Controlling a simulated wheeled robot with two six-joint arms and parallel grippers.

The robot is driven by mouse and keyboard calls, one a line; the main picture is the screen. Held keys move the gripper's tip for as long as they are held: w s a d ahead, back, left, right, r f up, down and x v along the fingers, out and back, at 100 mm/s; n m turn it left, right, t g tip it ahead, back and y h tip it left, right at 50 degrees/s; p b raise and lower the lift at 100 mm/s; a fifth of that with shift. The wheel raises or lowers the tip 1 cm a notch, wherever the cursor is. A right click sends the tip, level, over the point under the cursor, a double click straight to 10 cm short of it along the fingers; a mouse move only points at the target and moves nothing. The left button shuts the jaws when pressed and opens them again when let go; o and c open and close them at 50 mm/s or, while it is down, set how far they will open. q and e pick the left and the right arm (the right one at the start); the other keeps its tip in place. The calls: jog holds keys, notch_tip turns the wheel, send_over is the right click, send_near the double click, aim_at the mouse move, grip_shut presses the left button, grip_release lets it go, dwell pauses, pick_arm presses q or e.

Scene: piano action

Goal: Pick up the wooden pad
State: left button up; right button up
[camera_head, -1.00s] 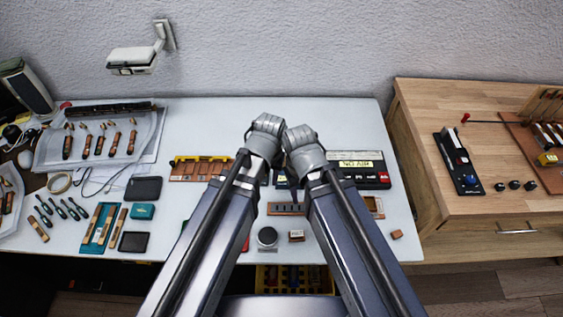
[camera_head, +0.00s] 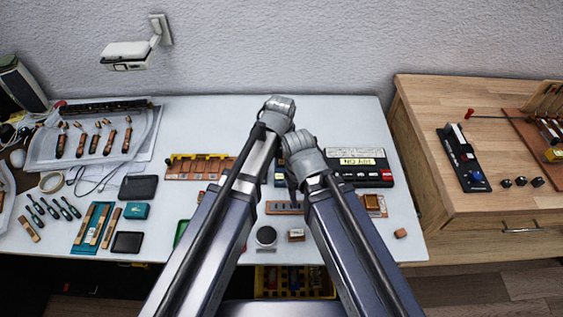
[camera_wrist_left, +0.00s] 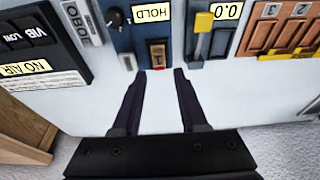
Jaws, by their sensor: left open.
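I cannot tell for sure which thing is the wooden pad. A small brown block (camera_head: 400,233) lies near the table's front right edge. A square wooden piece (camera_head: 373,204) lies behind it, and a pale-topped block (camera_head: 297,235) sits front centre. My left gripper (camera_wrist_left: 161,72) is open and empty in the left wrist view, over bare white table beside a blue panel (camera_wrist_left: 130,42) marked HOLD. In the head view the left wrist (camera_head: 279,111) hides its fingers. My right wrist (camera_head: 303,157) is just in front of it; its jaws cannot be made out.
A black labelled box (camera_head: 378,178) stands right of my wrists; it also shows in the left wrist view (camera_wrist_left: 38,45). A round grey tin (camera_head: 266,237) is in front. The white table's back strip (camera_head: 215,120) is clear.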

pick_arm(q)
jog(key=shift+b+x, duration=2.5)
jog(key=shift+x, duration=0.35)
pick_arm(e)
jog(key=shift+f, duration=2.75)
pick_arm(q)
jog(key=shift+r, duration=0.1)
pick_arm(e)
jog(key=shift+r, duration=0.1)
pick_arm(q)
jog(key=shift+s, duration=0.1)
jog(key=shift+c, duration=0.4)
jog(key=shift+d, duration=0.1)
grip_shut()
